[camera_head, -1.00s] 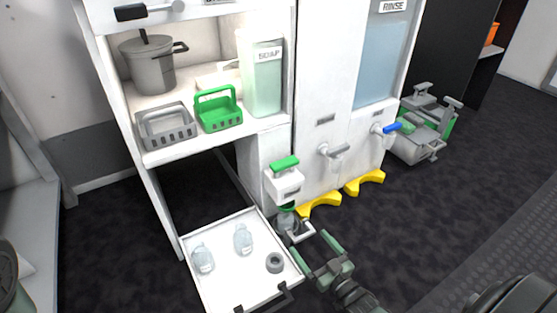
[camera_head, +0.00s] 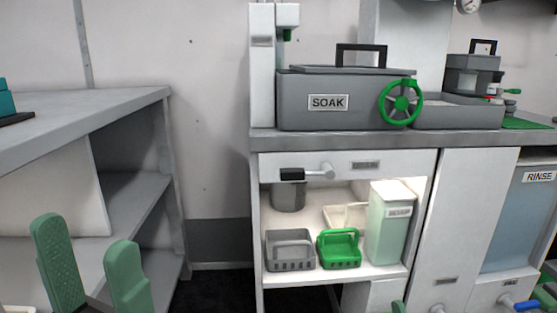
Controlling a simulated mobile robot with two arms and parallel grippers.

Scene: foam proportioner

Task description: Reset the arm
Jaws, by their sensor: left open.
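My left gripper (camera_head: 88,240) shows at the lower left. Its two green fingers point up and stand apart with nothing between them, in front of the left shelf unit. Its wrist and arm are cut off by the bottom edge of the picture. My right gripper is not in view. A small green tip (camera_head: 398,307) shows at the bottom edge, right of centre; too little shows to tell what it is.
A left shelf unit (camera_head: 125,105) and a white cabinet (camera_head: 470,205) flank a gap of dark floor. The counter (camera_head: 300,142) bears a grey SOAK box (camera_head: 310,105) with a green wheel. The cabinet shelf holds a grey basket (camera_head: 290,262), green basket (camera_head: 339,258) and pale green container (camera_head: 385,240).

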